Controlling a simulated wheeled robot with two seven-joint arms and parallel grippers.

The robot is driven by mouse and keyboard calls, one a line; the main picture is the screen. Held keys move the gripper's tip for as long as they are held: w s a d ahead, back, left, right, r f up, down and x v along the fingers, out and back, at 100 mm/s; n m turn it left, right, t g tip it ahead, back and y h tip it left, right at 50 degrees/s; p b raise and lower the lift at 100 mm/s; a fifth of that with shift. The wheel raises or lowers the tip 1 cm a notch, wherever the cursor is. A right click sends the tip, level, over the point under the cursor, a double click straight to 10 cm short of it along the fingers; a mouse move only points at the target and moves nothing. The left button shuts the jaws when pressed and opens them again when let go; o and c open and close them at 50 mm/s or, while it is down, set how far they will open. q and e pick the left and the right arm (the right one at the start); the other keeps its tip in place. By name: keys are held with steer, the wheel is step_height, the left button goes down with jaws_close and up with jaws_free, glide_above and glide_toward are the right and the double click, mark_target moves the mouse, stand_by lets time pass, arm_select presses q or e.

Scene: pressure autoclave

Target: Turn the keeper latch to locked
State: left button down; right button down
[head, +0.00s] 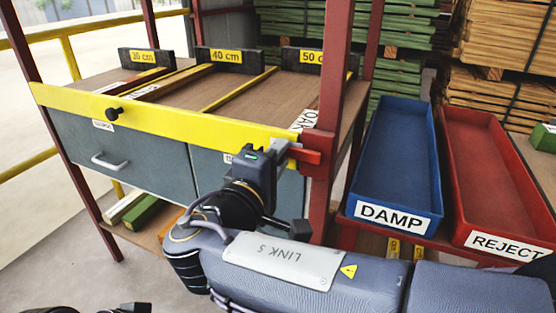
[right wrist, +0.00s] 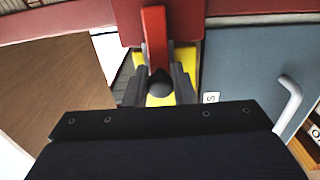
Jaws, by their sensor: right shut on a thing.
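The keeper latch (head: 311,155) is a red lever on the red front post, at the right end of the yellow bar (head: 180,117). In the head view it lies roughly level. The right wrist view shows the red lever (right wrist: 154,38) with a dark rounded knob (right wrist: 160,82) at its near end. My right gripper (head: 286,153) is shut on the latch at this end; its fingers (right wrist: 160,88) stand on either side of the knob. The fingers partly hide the latch in the head view. Only dark parts, possibly my left gripper, show at the bottom left edge.
Grey drawers (head: 125,153) sit under the yellow bar, which carries a black knob (head: 112,113). The rack's red post (head: 337,100) stands beside my gripper. A blue DAMP tray (head: 398,150) and a red REJECT tray (head: 493,165) are to the right.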

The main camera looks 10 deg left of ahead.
steer(key=c, duration=1.3)
jaws_free()
steer(key=p+v, duration=0.1)
steer(key=v, duration=0.6)
steer(key=shift+s+a+r+p, duration=0.1)
steer(key=shift+s+a+p, duration=0.05)
steer(key=shift+s+p, duration=0.2)
